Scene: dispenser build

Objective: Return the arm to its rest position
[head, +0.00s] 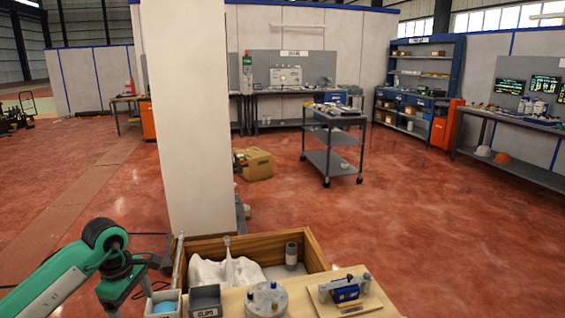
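My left arm (55,282), green with a dark elbow joint, comes in from the lower left and bends down beside the near table. Its lower end is by the left edge of the small bins, where dark parts and cables show. I cannot make out its fingertips or whether they are apart. No held object is visible there. My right arm and gripper are not in view.
The near table (232,301) bears a grey CLIPS bin (205,301), a white bin (163,304), a round metal part (266,300) and a board with a blue device (346,288). Behind is a wooden crate (318,252) with white cloth (225,271). A white pillar (187,130) stands behind.

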